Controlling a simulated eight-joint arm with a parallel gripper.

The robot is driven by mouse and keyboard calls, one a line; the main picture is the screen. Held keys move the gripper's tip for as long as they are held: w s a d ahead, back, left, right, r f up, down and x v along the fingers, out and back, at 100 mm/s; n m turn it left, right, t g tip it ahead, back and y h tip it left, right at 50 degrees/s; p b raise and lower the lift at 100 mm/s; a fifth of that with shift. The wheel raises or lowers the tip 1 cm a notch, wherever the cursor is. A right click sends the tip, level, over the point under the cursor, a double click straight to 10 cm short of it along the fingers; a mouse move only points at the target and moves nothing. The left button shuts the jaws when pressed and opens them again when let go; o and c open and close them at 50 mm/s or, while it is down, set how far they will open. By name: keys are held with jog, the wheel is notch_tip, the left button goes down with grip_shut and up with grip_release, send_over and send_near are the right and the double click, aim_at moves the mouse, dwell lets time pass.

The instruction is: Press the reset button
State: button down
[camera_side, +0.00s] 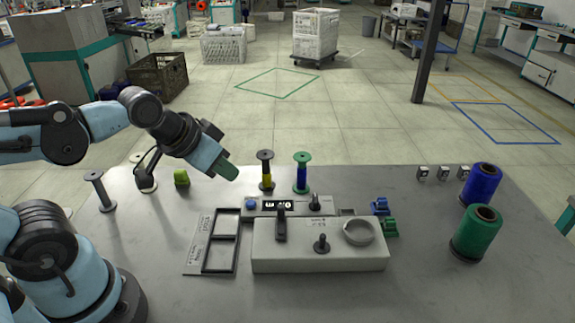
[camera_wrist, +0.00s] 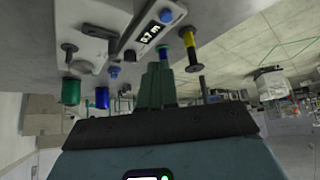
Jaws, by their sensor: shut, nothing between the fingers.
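The blue button (camera_side: 251,204) sits at the left end of the low grey panel, beside the small lit display (camera_side: 277,204). It also shows in the wrist view (camera_wrist: 166,16), next to the display (camera_wrist: 151,33), which reads about 0.7 m. My gripper (camera_side: 229,172) has green fingers and hangs in the air above and to the left of the button in the side view, apart from it. In the wrist view the fingers (camera_wrist: 155,82) are together and empty. They partly cover a bobbin there.
A yellow-and-black bobbin (camera_side: 266,172) and a blue-and-green bobbin (camera_side: 302,174) stand behind the panel. A grey box (camera_side: 320,258) with levers is in front. Blue (camera_side: 481,184) and green (camera_side: 476,233) spools stand right. A framed tray (camera_side: 220,241) lies left.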

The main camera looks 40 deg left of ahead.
jog(key=shift+w, duration=0.1)
jog(key=n+t, duration=0.2)
jog(key=n, duration=0.6)
send_over(247, 204)
jog(key=shift+f, duration=0.15)
jog(key=shift+f+h, duration=0.1)
jog(key=shift+h, duration=0.2)
jog(key=shift+f, duration=4.3)
jog(key=shift+r, duration=2.5)
